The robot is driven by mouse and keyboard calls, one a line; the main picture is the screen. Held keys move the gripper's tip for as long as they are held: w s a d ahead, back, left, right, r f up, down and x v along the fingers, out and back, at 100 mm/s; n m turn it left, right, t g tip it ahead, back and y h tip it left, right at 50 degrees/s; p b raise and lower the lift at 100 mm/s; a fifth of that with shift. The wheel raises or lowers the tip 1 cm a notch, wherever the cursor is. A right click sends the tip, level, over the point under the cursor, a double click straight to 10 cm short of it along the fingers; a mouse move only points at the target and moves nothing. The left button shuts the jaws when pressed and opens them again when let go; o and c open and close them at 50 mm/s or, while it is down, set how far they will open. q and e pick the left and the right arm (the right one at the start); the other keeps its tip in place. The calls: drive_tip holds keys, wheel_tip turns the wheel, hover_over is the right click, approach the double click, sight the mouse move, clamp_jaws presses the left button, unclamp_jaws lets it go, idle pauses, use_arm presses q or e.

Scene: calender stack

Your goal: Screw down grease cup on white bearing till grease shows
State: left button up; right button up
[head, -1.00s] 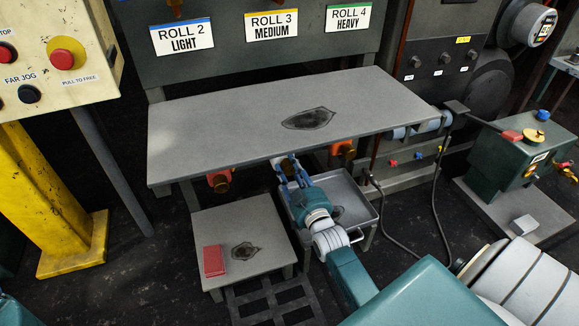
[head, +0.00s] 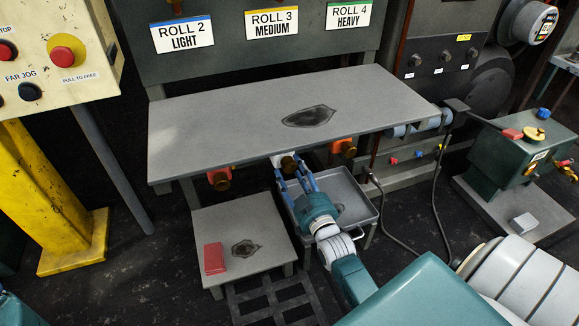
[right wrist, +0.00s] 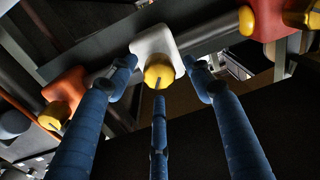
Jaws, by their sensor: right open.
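The white bearing (head: 278,159) is under the front edge of the long grey table, between two orange bearings. Its brass-yellow grease cup (head: 288,164) points toward me. In the right wrist view the white bearing (right wrist: 152,42) and its yellow cup (right wrist: 159,71) are in the middle, with a dark slot or line on the cup. My right gripper (head: 294,178) is open. Its blue fingers are spread around the cup's front, one on each side and one below, with visible gaps and no clear contact. No grease can be made out at the cup. My left gripper is not in view.
An orange bearing (head: 219,178) is to the left and another (head: 345,147) to the right, each with a cup. The long table (head: 230,125) overhangs the bearings. A grey tray (head: 352,192) is below my right arm.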

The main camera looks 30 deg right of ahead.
drive_tip(key=v, duration=0.9)
